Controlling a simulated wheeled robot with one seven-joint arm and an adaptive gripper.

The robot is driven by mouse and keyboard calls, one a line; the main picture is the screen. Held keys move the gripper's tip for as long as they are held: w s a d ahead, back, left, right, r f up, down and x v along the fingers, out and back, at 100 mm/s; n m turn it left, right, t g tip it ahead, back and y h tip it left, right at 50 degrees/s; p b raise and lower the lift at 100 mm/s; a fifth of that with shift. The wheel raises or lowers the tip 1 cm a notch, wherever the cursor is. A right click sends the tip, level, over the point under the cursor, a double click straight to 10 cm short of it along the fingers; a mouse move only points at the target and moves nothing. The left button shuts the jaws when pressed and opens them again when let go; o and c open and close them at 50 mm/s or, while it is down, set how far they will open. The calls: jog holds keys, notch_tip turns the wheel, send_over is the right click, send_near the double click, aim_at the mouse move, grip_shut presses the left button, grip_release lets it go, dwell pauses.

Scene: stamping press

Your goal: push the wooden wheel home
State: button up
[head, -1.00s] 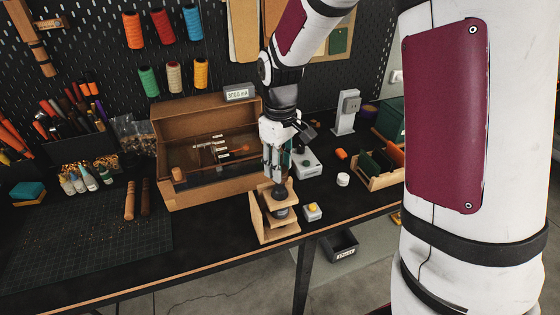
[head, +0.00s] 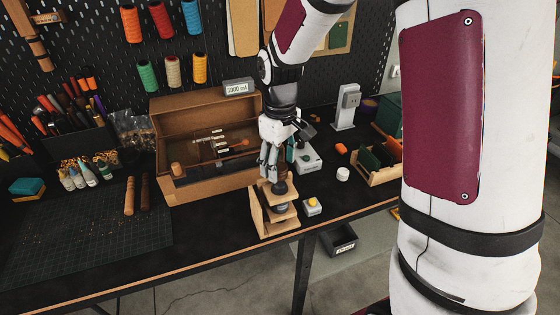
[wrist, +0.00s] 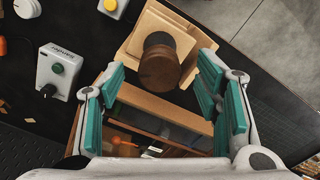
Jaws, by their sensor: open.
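A round brown wooden piece (wrist: 159,68) with a black collar sits on top of a light wooden press frame (wrist: 136,40) in the wrist view; I take it for the wheel. In the head view it shows as a dark knob (head: 279,188) on the small wooden press (head: 262,222). My gripper (wrist: 162,95) is open, with its teal-padded fingers apart on either side below the brown piece in the wrist view. I see no clear contact. In the head view my gripper (head: 270,170) is just above the press, partly hiding its top.
A brown open-fronted box (head: 190,185) stands behind left of the press. A yellow-button box (head: 312,207) is close right of it, and a green-button box (head: 306,161) is behind. The bench's front edge is near. The cutting mat (head: 85,240) at left is mostly clear.

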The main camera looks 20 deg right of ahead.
notch_tip(320, 180, up, 12)
dwell(0.6)
